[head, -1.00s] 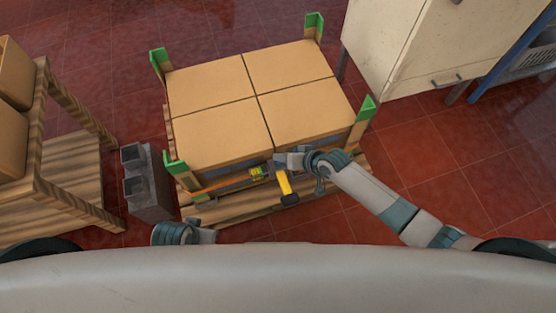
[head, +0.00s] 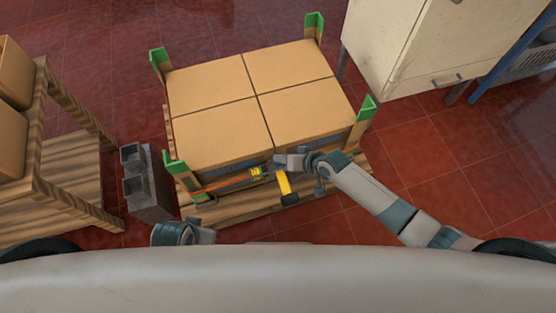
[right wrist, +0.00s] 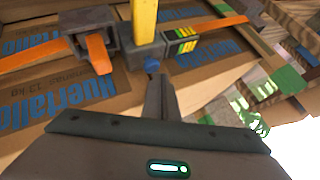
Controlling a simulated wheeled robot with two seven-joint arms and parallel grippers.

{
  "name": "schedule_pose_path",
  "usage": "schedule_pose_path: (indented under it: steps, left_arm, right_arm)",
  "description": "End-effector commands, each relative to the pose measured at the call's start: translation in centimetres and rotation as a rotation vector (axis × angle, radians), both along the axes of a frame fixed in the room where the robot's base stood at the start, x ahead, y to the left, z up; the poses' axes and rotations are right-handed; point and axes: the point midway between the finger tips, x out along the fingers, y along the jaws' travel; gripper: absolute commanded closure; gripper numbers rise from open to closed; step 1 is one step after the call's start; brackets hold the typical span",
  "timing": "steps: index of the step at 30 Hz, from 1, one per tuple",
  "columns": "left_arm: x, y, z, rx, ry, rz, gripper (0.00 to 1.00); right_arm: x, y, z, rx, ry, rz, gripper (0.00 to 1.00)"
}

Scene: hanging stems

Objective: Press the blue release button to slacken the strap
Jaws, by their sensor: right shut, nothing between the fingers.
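The blue release button (right wrist: 152,65) shows in the right wrist view on the dark buckle (right wrist: 147,50), below a yellow lever (right wrist: 144,18). The orange strap (right wrist: 35,56) runs along the carton side; it also shows in the head view (head: 228,184), with the yellow lever (head: 285,183) sticking out toward me. My right gripper (right wrist: 158,82) is shut and empty, its tips just below the button; I cannot tell whether they touch it. In the head view my right gripper (head: 279,160) hides part of the buckle. My left gripper (head: 205,236) is low at left, its jaws unclear.
Several cartons (head: 215,105) with green corner guards (head: 174,163) stand on a wooden pallet (head: 240,208). A grey block (head: 148,190) is left of it, beside a wooden rack (head: 75,215). A cream cabinet (head: 415,45) stands at right. Red floor is open at lower right.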

Motion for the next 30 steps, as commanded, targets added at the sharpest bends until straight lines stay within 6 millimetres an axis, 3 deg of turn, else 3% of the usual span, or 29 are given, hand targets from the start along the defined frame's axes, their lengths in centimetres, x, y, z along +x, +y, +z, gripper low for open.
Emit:
schedule_pose_path:
  steps: [30]
  left_arm:
    - [-0.2, 0.04, -0.72, 0.001, 0.004, -0.001, 0.69]
  right_arm:
    - [-0.01, 0.0, -0.97, 0.0, 0.0, 0.0, 1.0]
